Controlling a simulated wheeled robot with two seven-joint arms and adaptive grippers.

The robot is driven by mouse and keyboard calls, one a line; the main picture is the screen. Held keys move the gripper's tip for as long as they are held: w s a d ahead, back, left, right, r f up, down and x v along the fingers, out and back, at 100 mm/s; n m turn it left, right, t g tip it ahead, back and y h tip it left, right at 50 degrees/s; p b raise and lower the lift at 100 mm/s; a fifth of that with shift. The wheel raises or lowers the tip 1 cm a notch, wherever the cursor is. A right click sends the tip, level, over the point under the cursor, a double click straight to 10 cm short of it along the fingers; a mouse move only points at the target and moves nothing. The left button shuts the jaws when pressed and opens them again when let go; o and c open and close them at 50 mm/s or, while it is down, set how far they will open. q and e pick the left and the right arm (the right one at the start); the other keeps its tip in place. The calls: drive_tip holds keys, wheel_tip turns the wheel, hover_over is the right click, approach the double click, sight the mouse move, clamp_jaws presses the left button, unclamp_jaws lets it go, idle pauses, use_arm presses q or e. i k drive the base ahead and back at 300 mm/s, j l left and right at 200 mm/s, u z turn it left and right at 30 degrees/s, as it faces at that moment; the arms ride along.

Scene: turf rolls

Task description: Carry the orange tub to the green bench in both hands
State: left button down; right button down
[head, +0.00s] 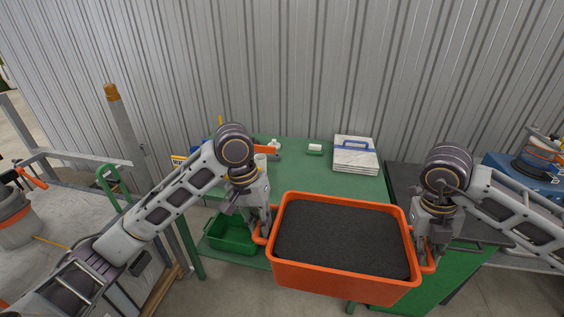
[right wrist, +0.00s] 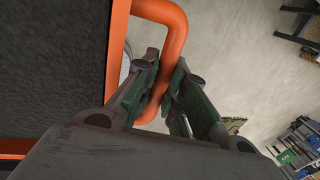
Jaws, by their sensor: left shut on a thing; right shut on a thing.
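The orange tub (head: 340,283) is filled with a dark grey, grainy material. It hangs level in front of the green bench (head: 310,178), its far rim overlapping the bench's near edge in the head view. My left gripper (head: 262,232) is shut on the tub's left handle. My right gripper (head: 424,258) is shut on the right handle. The right wrist view shows the right fingers (right wrist: 163,92) closed around the orange handle bar (right wrist: 176,35), with the tub wall (right wrist: 117,60) beside it. The left fingertips are partly hidden.
On the bench are stacked pale tiles (head: 355,158) with a blue-handled tool on top, a small white block (head: 315,148) and an orange tool (head: 268,150). A green crate (head: 230,236) sits below at left. A dark-topped surface (head: 405,180) adjoins at right. The bench's middle is clear.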

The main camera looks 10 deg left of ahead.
sight(334, 188)
drive_tip(key=i, duration=1.55)
